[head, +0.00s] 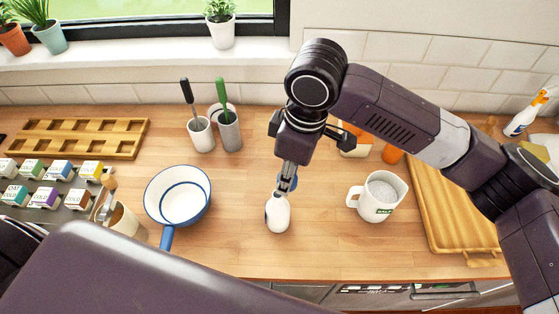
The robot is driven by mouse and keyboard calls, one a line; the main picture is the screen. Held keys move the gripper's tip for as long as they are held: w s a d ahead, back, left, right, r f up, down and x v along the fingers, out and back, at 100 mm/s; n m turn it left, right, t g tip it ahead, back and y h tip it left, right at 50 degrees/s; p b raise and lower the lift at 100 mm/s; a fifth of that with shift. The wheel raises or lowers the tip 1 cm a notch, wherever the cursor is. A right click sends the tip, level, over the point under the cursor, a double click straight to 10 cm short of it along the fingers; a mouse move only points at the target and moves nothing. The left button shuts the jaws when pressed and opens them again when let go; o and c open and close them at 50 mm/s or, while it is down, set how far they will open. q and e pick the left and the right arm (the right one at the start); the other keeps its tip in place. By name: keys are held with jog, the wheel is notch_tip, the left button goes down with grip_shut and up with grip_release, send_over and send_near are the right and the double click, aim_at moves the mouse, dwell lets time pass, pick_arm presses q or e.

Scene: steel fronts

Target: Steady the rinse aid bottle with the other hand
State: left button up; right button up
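A small white bottle (277,213), which I take to be the rinse aid bottle, is on the wooden counter (240,255) near the middle of the head view. My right gripper (284,187) points down at the bottle's upper end from behind. Its narrow fingertips overlap that end, and I cannot tell whether they grip it or only touch it. A small blue part shows beside the fingertips; I cannot tell what it belongs to. My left arm crosses the lower left of the view, and its gripper is not in view.
A white pan (179,194) with blue rim stands left of the bottle, a white mug (379,194) right. Two utensil cups (201,134) stand behind. A wooden board (440,215) is at right; small boxes (45,195) and a wooden tray (75,138) at left.

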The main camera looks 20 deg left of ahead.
jog(key=shift+s+a+r+n, duration=0.1)
jog(key=shift+s+a+n, duration=0.1)
jog(key=shift+a, duration=0.2)
jog(key=shift+s+a+r+n, duration=0.1)
jog(key=shift+a+n, duration=0.1)
jog(key=shift+a, duration=0.5)
jog(key=shift+f, duration=0.15)
pick_arm(q)
jog(key=shift+w+a+r, duration=0.2)
jog(key=shift+a, duration=0.35)
jog(key=shift+w+a+r, duration=0.15)
jog(key=shift+a, duration=0.35)
pick_arm(e)
jog(key=shift+d, duration=0.15)
jog(key=shift+r+p, duration=0.2)
jog(key=shift+p, duration=0.55)
jog(key=shift+f+b, duration=0.4)
jog(key=shift+f, duration=0.25)
jog(key=shift+f+b, duration=0.45)
jog(key=shift+f, duration=1.15)
pick_arm(q)
jog(key=shift+d+f, duration=0.2)
jog(key=shift+d, duration=0.25)
